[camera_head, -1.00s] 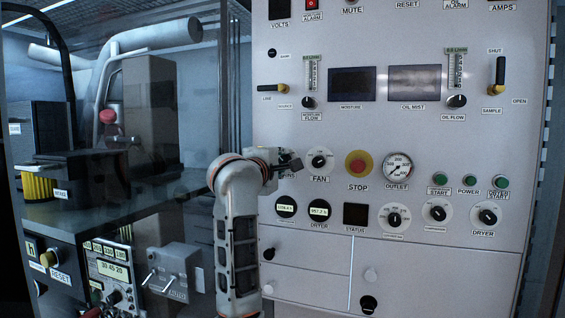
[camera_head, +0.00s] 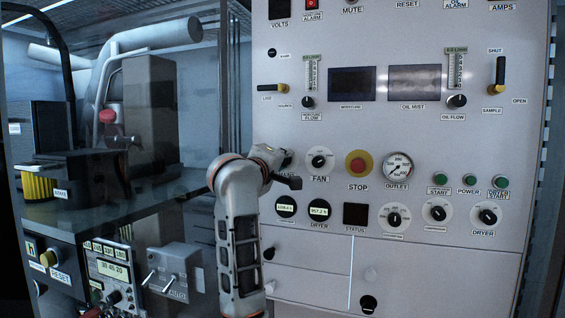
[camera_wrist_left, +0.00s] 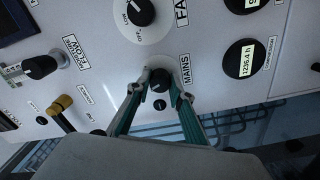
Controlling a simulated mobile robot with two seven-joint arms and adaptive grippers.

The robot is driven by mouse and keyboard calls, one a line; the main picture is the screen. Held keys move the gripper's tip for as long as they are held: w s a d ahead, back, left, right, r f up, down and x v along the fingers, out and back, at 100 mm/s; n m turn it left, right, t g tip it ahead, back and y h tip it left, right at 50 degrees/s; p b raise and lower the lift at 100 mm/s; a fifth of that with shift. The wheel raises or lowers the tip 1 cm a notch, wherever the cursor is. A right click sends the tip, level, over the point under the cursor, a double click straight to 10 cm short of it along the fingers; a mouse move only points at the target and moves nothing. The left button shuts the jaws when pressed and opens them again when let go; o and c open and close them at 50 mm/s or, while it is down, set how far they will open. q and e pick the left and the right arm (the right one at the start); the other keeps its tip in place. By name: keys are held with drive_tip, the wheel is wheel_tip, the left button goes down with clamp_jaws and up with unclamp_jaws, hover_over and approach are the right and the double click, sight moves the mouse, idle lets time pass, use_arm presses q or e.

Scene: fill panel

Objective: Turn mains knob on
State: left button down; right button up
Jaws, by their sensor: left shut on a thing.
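The mains knob (camera_wrist_left: 160,79) is a small black knob beside the MAINS label (camera_wrist_left: 185,69) in the left wrist view. My left gripper (camera_wrist_left: 161,84) has its two fingers on either side of the knob and is shut on it. In the head view my left gripper (camera_head: 285,170) is at the panel's left edge, left of the FAN knob (camera_head: 319,160). The mains knob is mostly hidden there by the gripper and wrist. My right gripper is not in view.
The FAN knob also shows close by in the left wrist view (camera_wrist_left: 140,12). The red STOP button (camera_head: 358,164) and OUTLET gauge (camera_head: 397,168) are further right on the panel. A glass-sided bay with pipes and boxes is at the left.

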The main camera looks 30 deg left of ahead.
use_arm(q)
drive_tip(key=shift+m, duration=6.4)
drive_tip(key=c, duration=1.8)
unclamp_jaws()
